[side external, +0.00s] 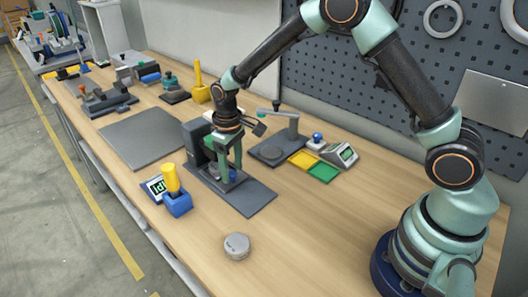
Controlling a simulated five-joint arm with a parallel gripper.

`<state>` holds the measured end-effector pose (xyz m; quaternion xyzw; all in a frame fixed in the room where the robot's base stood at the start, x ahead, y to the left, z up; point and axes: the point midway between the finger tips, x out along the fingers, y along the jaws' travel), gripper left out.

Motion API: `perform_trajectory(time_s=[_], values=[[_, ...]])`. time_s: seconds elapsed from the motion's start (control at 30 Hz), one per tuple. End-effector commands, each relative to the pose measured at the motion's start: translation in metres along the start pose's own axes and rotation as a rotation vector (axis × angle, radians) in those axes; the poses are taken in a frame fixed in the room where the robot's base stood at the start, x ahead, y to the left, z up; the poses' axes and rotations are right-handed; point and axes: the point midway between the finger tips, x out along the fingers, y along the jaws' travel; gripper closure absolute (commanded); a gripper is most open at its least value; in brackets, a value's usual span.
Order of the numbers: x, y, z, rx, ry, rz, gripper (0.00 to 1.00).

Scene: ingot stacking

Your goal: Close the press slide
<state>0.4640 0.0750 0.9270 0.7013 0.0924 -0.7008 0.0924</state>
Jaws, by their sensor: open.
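A dark grey press (197,135) with an upright block and a flat base plate (250,197) stands near the middle of the bench. My gripper (231,177) points down over the press, beside the upright block. Its green fingers are open and hide part of the press. A small blue piece (232,174) shows low between the fingers; I cannot tell whether they touch it. I cannot make out clearly which part is the slide or how far it stands open.
A blue holder with a yellow handle (172,180) stands left of the press. A round grey puck (237,246) lies in front. A grey stand (292,130), yellow and green pads (323,172) and a small scale (346,155) are to the right. A grey mat (145,138) lies left.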

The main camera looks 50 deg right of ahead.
Motion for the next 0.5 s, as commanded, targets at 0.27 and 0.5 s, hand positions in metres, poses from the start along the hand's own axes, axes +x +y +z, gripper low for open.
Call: perform_trajectory(time_s=[0.27, 0.5], values=[[-0.039, 0.0, -0.001, 0.0, 0.006, 0.001, 0.39], [-0.088, 0.0, -0.001, 0.0, 0.006, 0.001, 0.39]])
